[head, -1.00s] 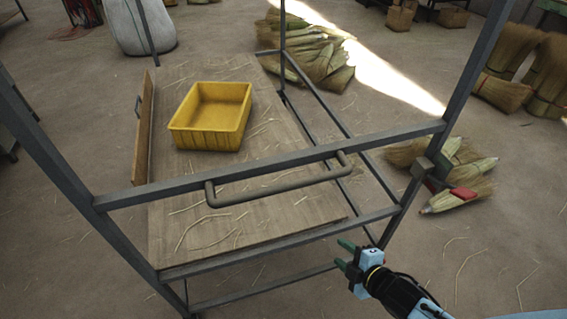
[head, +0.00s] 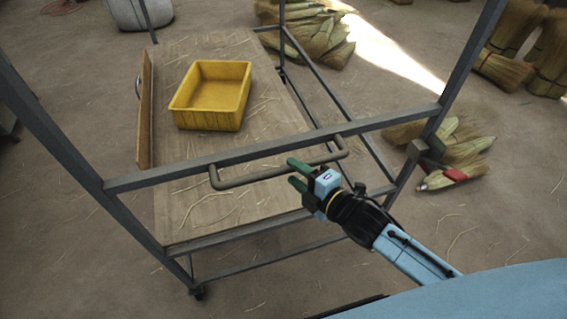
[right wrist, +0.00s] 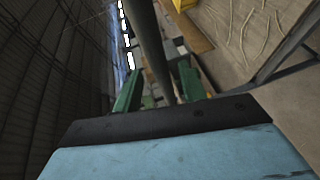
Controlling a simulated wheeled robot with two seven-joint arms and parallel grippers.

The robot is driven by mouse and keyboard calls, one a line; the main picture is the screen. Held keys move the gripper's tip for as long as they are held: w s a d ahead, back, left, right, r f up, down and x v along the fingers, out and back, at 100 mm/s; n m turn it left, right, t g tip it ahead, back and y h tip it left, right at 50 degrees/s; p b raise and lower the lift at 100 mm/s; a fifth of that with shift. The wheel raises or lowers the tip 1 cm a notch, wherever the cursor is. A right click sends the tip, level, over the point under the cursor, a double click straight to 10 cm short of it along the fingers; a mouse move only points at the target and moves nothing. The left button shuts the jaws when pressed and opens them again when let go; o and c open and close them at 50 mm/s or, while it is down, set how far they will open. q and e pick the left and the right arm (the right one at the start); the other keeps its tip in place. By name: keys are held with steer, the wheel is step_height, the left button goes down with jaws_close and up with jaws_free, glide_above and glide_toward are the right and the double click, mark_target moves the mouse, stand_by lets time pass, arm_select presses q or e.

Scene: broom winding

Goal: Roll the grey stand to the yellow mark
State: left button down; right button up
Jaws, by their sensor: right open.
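The grey stand (head: 160,173) is a tall metal frame with a wooden deck and a curved grey handle (head: 245,179) on its near bar. A caster (head: 198,293) shows under its near left corner. My right gripper (head: 293,172) is at the right half of the handle, with its green fingers open. In the right wrist view a grey bar (right wrist: 150,45), seemingly the handle, runs between the two fingers; whether they touch it I cannot tell. My left gripper is not in view. No yellow mark shows on the visible floor.
A yellow bin (head: 211,95) stands on the stand's deck among loose straw. A wooden board (head: 145,110) stands along the deck's left edge. Broom heads lie on the floor behind (head: 320,35) and to the right (head: 465,150). The floor at left is mostly clear.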

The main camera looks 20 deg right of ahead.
steer(key=x, duration=0.5)
steer(key=shift+f, duration=0.1)
jaws_close()
